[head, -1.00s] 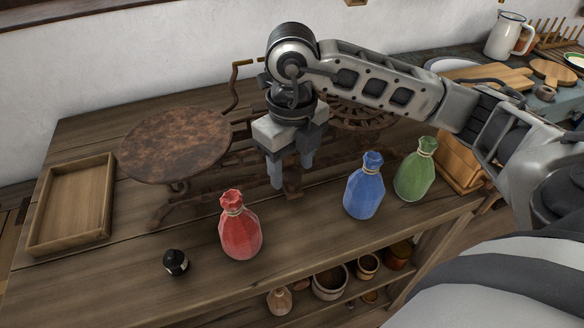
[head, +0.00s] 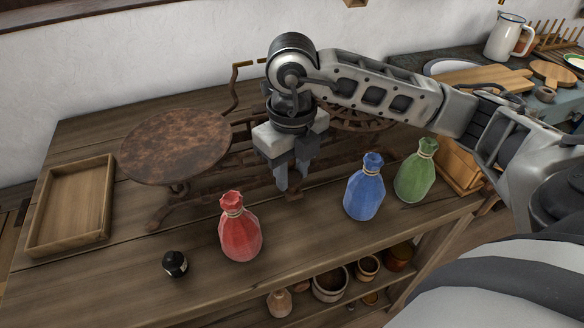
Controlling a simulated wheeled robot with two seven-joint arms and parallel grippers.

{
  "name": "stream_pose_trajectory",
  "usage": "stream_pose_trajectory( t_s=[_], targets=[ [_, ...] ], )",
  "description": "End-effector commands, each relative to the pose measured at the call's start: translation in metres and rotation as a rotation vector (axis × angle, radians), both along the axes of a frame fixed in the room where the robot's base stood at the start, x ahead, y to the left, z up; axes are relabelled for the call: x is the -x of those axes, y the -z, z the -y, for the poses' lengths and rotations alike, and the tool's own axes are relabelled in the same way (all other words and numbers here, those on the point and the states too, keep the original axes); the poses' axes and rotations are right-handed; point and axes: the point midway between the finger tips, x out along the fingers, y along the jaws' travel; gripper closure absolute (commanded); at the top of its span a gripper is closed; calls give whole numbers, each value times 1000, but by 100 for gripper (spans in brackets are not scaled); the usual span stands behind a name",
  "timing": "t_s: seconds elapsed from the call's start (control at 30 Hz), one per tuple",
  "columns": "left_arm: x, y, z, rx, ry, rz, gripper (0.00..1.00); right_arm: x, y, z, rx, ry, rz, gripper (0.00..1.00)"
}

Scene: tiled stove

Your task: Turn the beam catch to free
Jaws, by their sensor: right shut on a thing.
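A rusty balance scale stands on the wooden table, with a round pan (head: 175,146) on its left and a spoked pan (head: 362,114) on its right, partly behind my right arm. My right gripper (head: 291,180) points down at the front middle of the scale. Its fingers are shut on the beam catch, which they mostly hide. A small rusty piece of the scale (head: 294,196) shows just below the fingertips. I cannot make out which way the catch is turned. My left gripper is not in view.
A red sack (head: 239,228), blue sack (head: 364,188) and green sack (head: 416,171) stand along the table (head: 110,270). A black-capped knob-like weight (head: 175,263) is front left. An empty wooden tray (head: 71,206) lies at left. Pots sit on the shelf below.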

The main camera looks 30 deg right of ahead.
Motion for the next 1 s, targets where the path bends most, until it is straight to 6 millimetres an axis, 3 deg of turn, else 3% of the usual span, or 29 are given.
stream_pose_trajectory(
  t_s=[0.7, 1.0],
  targets=[
    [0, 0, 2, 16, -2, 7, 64, 0, -1, 0, 0, 542, 0, 92],
    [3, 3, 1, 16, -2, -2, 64, 0, -1, 0, 0, 693, 1, 92]
  ],
)
